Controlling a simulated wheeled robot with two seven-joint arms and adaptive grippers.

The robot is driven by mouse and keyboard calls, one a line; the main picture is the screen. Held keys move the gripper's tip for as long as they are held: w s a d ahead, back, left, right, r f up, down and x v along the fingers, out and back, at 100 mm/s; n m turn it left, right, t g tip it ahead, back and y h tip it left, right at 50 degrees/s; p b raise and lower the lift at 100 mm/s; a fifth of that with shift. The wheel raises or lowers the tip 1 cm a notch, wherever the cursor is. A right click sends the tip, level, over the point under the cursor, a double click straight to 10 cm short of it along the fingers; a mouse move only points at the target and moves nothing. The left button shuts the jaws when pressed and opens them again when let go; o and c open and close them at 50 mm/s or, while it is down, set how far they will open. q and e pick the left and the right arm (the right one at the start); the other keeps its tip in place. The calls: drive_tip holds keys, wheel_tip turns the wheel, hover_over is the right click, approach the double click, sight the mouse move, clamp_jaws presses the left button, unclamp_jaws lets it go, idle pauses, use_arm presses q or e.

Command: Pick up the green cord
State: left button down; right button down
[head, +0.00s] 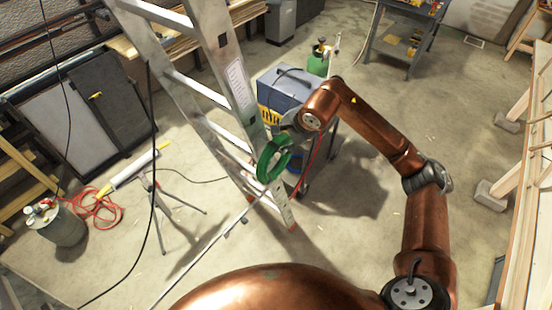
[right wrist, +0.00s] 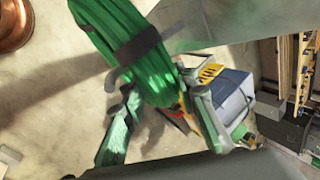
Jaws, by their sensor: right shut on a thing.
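The green cord (head: 273,160) is a coiled bundle hanging in the air beside the aluminium ladder in the head view. In the right wrist view the green cord (right wrist: 120,35) fills the upper middle, with a dark strap around it. My right gripper (head: 284,141) is at the top of the coil in the head view. In the right wrist view the fingers of my right gripper (right wrist: 160,110) are on either side of the cord's lower end, shut on it. My left gripper is not in view.
The ladder (head: 206,92) stands just left of the cord. A blue and grey machine (head: 285,90) on a cart and a green gas cylinder (head: 318,62) are behind my right gripper. A tripod light (head: 148,175) stands at left. Open concrete floor lies to the right.

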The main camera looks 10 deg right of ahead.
sight(283, 135)
idle(0.8)
drive_tip(key=shift+r+b, duration=0.35)
drive_tip(key=shift+r, duration=0.1)
wheel_tip(283, 135, up, 3)
drive_tip(key=shift+f+b, duration=0.15)
drive_tip(key=shift+b, duration=0.7)
drive_tip(key=s+d+b, duration=0.3)
drive_tip(key=s, duration=0.5)
drive_tip(key=s+d+b, duration=0.3)
drive_tip(key=s+d, duration=0.1)
drive_tip(key=s, duration=0.4)
drive_tip(key=shift+s, duration=0.25)
